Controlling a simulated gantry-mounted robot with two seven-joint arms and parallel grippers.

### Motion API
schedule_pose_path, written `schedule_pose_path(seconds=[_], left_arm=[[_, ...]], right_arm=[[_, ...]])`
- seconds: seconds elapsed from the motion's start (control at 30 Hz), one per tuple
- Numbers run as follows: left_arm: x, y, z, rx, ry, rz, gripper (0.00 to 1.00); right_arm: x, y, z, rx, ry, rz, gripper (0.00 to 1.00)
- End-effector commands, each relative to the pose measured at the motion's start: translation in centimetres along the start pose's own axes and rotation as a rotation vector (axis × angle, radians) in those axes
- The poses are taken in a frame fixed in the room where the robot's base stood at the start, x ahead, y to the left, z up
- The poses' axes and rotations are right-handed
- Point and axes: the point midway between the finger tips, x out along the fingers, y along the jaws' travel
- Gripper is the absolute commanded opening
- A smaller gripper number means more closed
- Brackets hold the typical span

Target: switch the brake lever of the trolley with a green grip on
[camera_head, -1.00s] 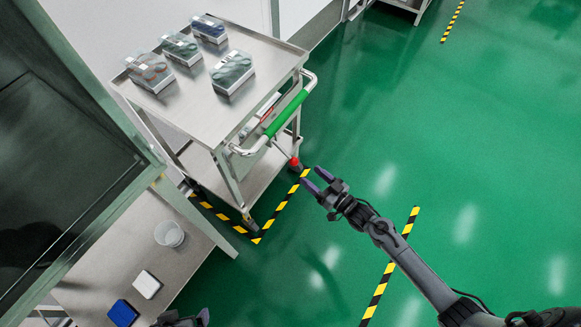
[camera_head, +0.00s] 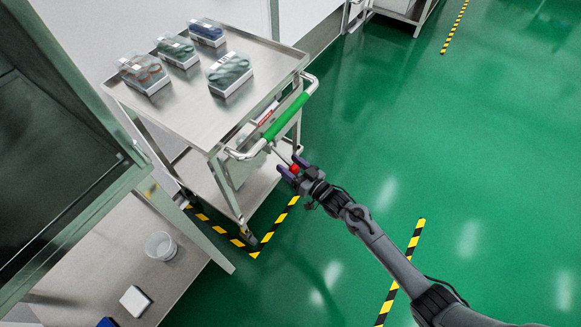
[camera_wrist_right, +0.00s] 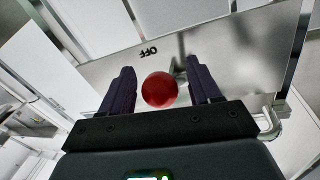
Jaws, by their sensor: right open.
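The trolley (camera_head: 195,110) stands at the upper left with a green grip (camera_head: 286,117) on its handle. Its brake lever ends in a red ball knob (camera_head: 295,168), below the handle. In the right wrist view the red knob (camera_wrist_right: 159,90) sits between the two fingers, with an "OFF" label (camera_wrist_right: 156,53) behind it. My right gripper (camera_head: 292,170) is open around the knob; I cannot tell whether a finger touches it. The lever's rod is mostly hidden. My left gripper is not in view.
Several packaged items (camera_head: 230,73) lie on the trolley top. A bench (camera_head: 110,262) at lower left holds a clear cup (camera_head: 161,246) and a white box (camera_head: 135,300). Yellow-black tape (camera_head: 272,226) marks the floor. The green floor (camera_head: 480,130) to the right is clear.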

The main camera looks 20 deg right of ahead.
Motion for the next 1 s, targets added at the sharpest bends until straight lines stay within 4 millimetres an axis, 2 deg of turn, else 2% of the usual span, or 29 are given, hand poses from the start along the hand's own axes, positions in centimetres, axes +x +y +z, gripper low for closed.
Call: schedule_pose_path(seconds=[0.37,0.77,1.0], left_arm=[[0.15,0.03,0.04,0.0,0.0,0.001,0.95],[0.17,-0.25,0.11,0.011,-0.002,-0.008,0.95],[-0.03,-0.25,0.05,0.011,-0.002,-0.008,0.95]], right_arm=[[0.37,-0.04,-0.02,0.0,-0.001,0.0,0.61],[0.35,-0.03,-0.02,0.0,0.0,0.0,0.0],[0.27,0.03,-0.14,-0.001,-0.003,0.002,0.0]])
